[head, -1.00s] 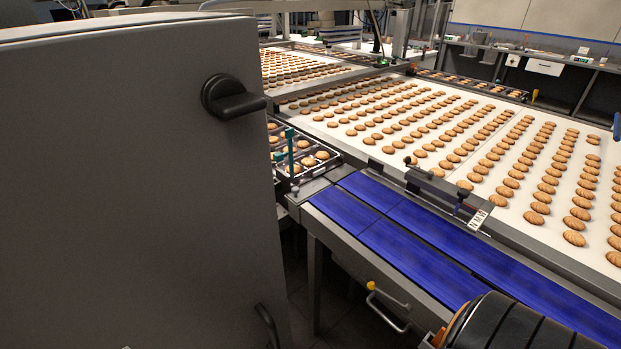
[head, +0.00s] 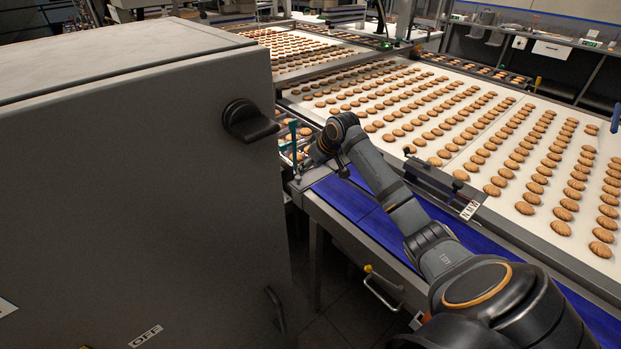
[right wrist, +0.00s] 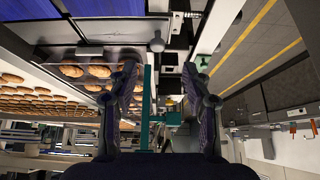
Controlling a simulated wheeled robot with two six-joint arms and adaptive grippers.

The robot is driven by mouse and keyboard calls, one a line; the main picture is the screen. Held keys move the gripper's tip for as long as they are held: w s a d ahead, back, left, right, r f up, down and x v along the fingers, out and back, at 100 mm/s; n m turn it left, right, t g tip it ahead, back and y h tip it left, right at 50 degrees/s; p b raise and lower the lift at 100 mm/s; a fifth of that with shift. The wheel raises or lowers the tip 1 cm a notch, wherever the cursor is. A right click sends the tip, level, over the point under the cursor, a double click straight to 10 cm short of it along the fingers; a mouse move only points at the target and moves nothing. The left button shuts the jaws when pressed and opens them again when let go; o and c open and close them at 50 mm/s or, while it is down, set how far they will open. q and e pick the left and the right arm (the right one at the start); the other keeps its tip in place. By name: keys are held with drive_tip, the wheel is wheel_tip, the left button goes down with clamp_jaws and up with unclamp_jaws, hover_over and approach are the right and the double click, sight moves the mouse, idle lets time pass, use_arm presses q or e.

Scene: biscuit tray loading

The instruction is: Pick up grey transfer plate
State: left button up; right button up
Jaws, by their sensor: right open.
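A small grey plate (head: 312,178), which I take to be the transfer plate, lies at the near left end of the blue belts, between them and a tray of biscuits. In the right wrist view a grey plate (right wrist: 112,30) with a round knob (right wrist: 157,45) beside it shows near the top. My right gripper (right wrist: 160,75) is open, fingers well apart, with no plate between them. In the head view my right arm reaches across the blue belts to this end, and its wrist hides part of the area. My left gripper is not in view.
A large grey cabinet (head: 130,190) with a black handle fills the left. The blue belts (head: 345,198) run beside a wide white conveyor (head: 480,165) covered with biscuits. A teal upright (right wrist: 147,105) stands close to my right fingers. Biscuit tray (right wrist: 95,85) lies left of them.

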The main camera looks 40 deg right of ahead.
sight(299, 177)
drive_tip(key=x, duration=0.5)
drive_tip(key=shift+a+r+p, duration=0.1)
drive_tip(key=shift+p, duration=0.3)
drive_tip(key=shift+w+f, duration=0.15)
drive_tip(key=shift+f, duration=0.05)
drive_tip(key=shift+w+f, duration=0.2)
drive_tip(key=p+x, duration=0.1)
drive_tip(key=x, duration=0.3)
drive_tip(key=shift+w+d+f, duration=0.25)
drive_tip(key=shift+w, duration=0.05)
drive_tip(key=shift+s+r, duration=0.1)
drive_tip(key=shift+c, duration=0.4)
clamp_jaws()
